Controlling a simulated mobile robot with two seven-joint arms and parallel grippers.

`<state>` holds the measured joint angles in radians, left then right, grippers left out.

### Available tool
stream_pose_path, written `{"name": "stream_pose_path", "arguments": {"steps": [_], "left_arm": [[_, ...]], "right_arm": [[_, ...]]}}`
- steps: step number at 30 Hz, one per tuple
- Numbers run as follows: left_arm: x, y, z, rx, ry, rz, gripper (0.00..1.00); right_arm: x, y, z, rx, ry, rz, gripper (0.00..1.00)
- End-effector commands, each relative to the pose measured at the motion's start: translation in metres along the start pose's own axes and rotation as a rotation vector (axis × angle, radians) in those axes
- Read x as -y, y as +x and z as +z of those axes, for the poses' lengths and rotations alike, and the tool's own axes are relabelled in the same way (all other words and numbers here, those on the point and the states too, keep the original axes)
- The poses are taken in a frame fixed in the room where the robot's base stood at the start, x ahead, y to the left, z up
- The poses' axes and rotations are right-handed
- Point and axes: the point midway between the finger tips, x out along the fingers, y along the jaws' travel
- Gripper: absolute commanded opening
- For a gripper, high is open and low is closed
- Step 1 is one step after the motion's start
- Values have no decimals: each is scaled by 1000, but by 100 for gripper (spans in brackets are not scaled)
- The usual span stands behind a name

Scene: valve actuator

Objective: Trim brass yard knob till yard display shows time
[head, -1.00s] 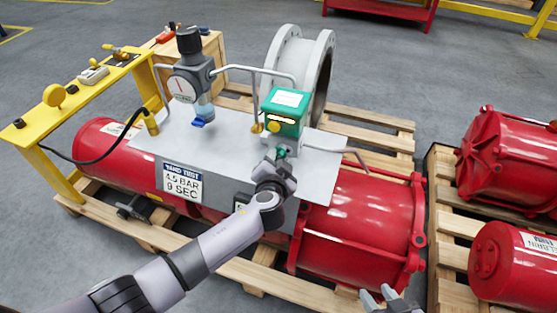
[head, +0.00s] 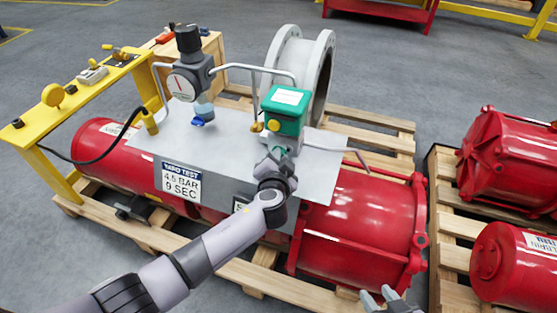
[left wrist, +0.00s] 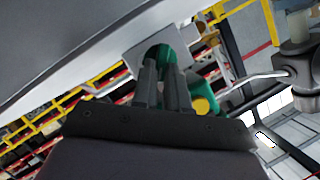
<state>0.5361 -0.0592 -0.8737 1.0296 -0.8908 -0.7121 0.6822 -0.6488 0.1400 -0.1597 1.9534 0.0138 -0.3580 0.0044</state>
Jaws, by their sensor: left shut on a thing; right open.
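A green box (head: 285,111) with a white label stands at the grey plate's back edge. A round brass knob (head: 274,125) is on its front left, with another brass piece (head: 257,127) beside it. My left gripper (head: 279,153) is shut on a small green part just under the box. In the left wrist view its fingers (left wrist: 163,82) meet at that green part (left wrist: 162,53), with a brass round piece (left wrist: 203,105) to their right. My right gripper (head: 380,297) is open and empty at the bottom edge. No lit display figures are readable.
A sign (head: 182,182) reads 4.5 BAR 9 SEC; a small dark panel (head: 240,205) is partly behind my left arm. A gauge with regulator (head: 188,75) and pipes stand left of the box. A red cylinder (head: 362,220) lies on the pallet at right.

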Motion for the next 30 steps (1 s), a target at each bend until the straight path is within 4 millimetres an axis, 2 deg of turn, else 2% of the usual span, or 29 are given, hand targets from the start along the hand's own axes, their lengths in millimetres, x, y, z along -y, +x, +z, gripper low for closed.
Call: {"name": "stream_pose_path", "arguments": {"steps": [1,4,9,18,19,21,30], "left_arm": [[-4,2,4,-1,31,-15,0],[-5,2,4,-1,93,-41,0],[-3,1,2,0,154,-66,0],[-2,1,1,1,160,-69,0],[-2,1,1,1,160,-69,20],[-2,1,1,1,160,-69,39],[-2,0,1,1,159,-67,39]], "right_arm": [[0,7,9,1,2,-1,43],[1,11,14,5,6,-3,43],[3,13,12,3,9,-11,43],[5,12,10,2,9,-15,43],[5,12,9,1,9,-15,43],[5,12,9,1,9,-15,43],[5,12,9,1,8,-14,43]]}}
